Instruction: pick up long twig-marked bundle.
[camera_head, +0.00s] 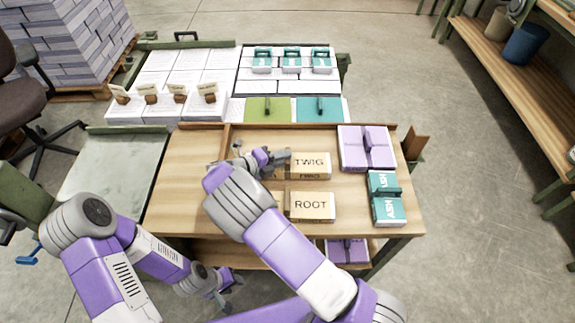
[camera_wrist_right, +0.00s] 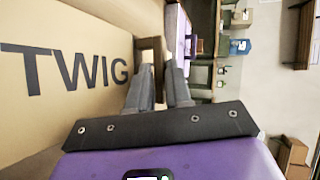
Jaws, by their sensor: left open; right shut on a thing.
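The long tan bundle marked TWIG (camera_head: 311,163) lies on the wooden table, its left part hidden behind my right gripper. In the right wrist view the TWIG bundle (camera_wrist_right: 60,75) fills the left side, with a dark upright handle (camera_wrist_right: 150,48) beside the lettering. My right gripper (camera_head: 276,159) is at the bundle's left part. Its two fingers (camera_wrist_right: 162,80) are closed on the handle in the right wrist view. I cannot tell whether the bundle is clear of the table. My left gripper (camera_head: 223,283) is open and empty, low in front of the table.
A tan bundle marked ROOT (camera_head: 311,206) lies just nearer. Purple bundles (camera_head: 353,150) and teal ASH bundles (camera_head: 387,210) stand at the right. The table's left part (camera_head: 185,180) is clear.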

